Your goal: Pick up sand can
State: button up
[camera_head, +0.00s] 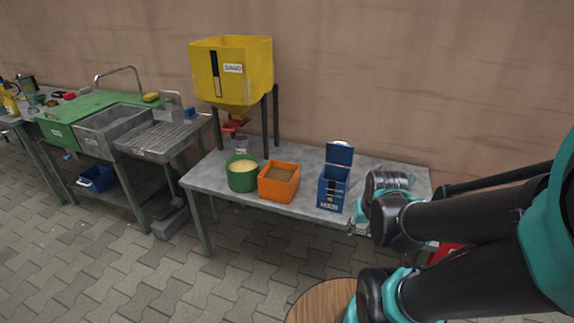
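A yellow hopper (232,75) with a label reading SAND stands on dark legs at the back left of the grey table. A small greyish can (241,144) stands below its red outlet, partly hidden by a green round tub (242,178) filled with pale sand-like material. I cannot tell for certain which of these is the sand can. My gripper (358,229) shows only in small part at the table's front right edge, right of a blue box, apart from the can and tub. My own arm hides most of it, and its fingers are too small to read.
An orange bin (279,182) with brown contents and a blue box with a raised lid (334,184) stand along the table (300,208). A sink unit (112,128) is at left. A round wooden top (320,302) is in front. The paved floor between is clear.

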aim_at(242, 141)
jog(key=i+j, duration=0.1)
jog(key=j, duration=0.35)
jog(key=i+j+u, duration=0.1)
jog(key=j, duration=0.4)
jog(key=i+j, duration=0.1)
jog(key=j, duration=0.35)
jog(key=i+j+u, duration=0.1)
jog(key=j, duration=0.35)
jog(key=i+j+u, duration=0.1)
jog(key=j, duration=0.35)
jog(key=i+j, duration=0.2)
jog(key=j, duration=0.25)
jog(key=i+j+u, duration=0.1)
jog(key=j, duration=0.35)
jog(key=i+j, duration=0.2)
jog(key=j, duration=0.2)
